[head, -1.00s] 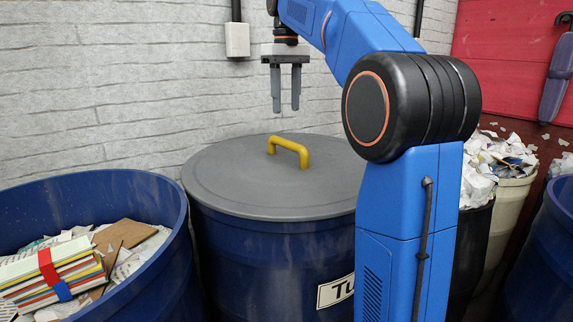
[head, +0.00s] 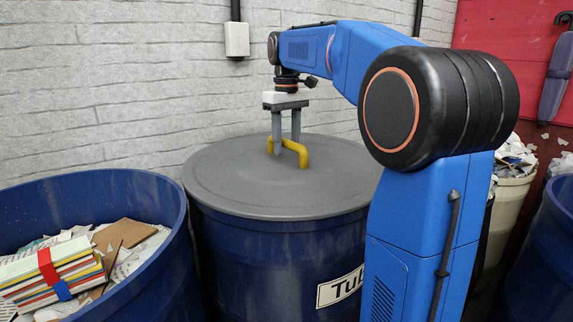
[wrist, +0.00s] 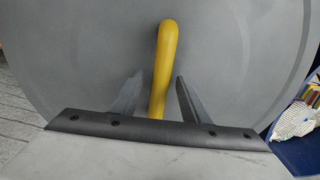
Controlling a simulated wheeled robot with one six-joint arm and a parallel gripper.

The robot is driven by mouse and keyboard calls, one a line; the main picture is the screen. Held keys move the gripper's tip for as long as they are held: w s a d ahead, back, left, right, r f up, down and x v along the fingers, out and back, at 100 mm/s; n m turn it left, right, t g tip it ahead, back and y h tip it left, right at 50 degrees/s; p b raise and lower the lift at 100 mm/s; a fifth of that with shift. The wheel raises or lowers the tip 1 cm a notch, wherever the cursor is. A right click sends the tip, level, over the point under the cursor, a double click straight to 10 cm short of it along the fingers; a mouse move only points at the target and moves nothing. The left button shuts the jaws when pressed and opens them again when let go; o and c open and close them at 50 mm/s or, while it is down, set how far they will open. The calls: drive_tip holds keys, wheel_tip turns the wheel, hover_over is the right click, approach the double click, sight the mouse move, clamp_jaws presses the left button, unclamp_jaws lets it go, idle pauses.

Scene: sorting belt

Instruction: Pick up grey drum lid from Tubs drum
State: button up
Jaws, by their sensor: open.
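The grey drum lid (head: 235,181) lies flat on the blue Tubs drum (head: 268,262), whose white label is partly hidden by my arm. A yellow arched handle (head: 301,154) stands on the middle of the lid. My gripper (head: 286,145) points down at the handle with its fingers apart. In the wrist view my gripper (wrist: 155,92) has one finger on each side of the yellow handle (wrist: 165,60), with gaps on both sides. The grey lid (wrist: 80,50) fills most of that view.
An open blue drum (head: 150,190) on the left holds paper, cardboard and a strapped bundle of folders (head: 60,278). A white brick wall (head: 110,80) stands close behind. A pale bin (head: 508,205) of paper scraps and another blue drum (head: 545,260) are on the right.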

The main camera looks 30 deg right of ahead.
drive_tip(key=shift+f, duration=0.25)
drive_tip(key=shift+f, duration=0.25)
idle(0.5)
clamp_jaws()
idle(1.4)
